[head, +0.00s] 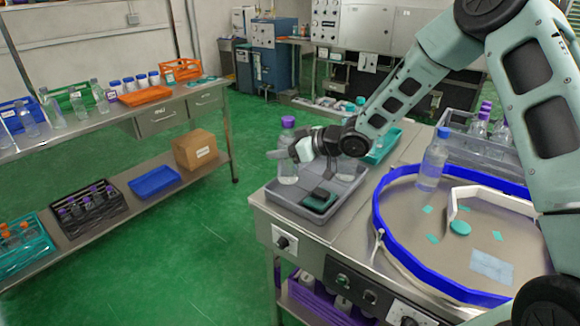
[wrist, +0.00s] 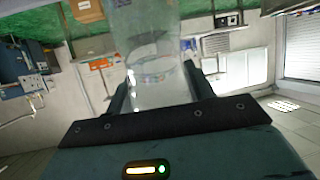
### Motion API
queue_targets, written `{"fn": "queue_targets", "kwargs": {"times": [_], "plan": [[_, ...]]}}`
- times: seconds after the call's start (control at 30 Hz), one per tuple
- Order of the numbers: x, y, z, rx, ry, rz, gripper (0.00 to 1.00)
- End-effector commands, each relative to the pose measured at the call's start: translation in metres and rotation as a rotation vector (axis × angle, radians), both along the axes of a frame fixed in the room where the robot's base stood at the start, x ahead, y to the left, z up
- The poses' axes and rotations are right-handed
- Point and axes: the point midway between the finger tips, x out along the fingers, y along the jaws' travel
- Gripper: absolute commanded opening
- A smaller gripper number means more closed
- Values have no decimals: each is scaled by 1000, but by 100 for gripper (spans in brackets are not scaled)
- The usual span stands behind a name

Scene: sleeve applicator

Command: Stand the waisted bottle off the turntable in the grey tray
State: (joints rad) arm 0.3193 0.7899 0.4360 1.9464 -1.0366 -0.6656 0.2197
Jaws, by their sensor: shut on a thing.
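My gripper (head: 287,152) reaches left over the grey tray (head: 290,204) and is shut on a clear bottle with a purple cap (head: 288,173). The bottle is upright, and its lower part is over the left side of the tray. I cannot tell whether its base touches the tray floor. In the wrist view the clear bottle (wrist: 155,70) stands between the two fingers (wrist: 157,95). The turntable (head: 400,238) with its blue rim is to the right. A blue-capped clear bottle (head: 433,163) stands on it near its back left.
A dark teal item (head: 320,202) lies at the tray's front. A grey crate of bottles (head: 470,155) is behind.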

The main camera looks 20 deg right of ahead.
Motion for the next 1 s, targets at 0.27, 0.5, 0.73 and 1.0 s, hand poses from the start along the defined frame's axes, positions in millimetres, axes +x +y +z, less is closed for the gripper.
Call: {"fn": "queue_targets", "kwargs": {"times": [0.27, 0.5, 0.73, 1.0], "plan": [[0, 1, -23, 1, 0, 1, 19], [1, 0, -50, 1, -2, -1, 19], [1, 0, -51, 1, -4, 0, 19], [0, 0, -54, -1, -1, -1, 75]]}}
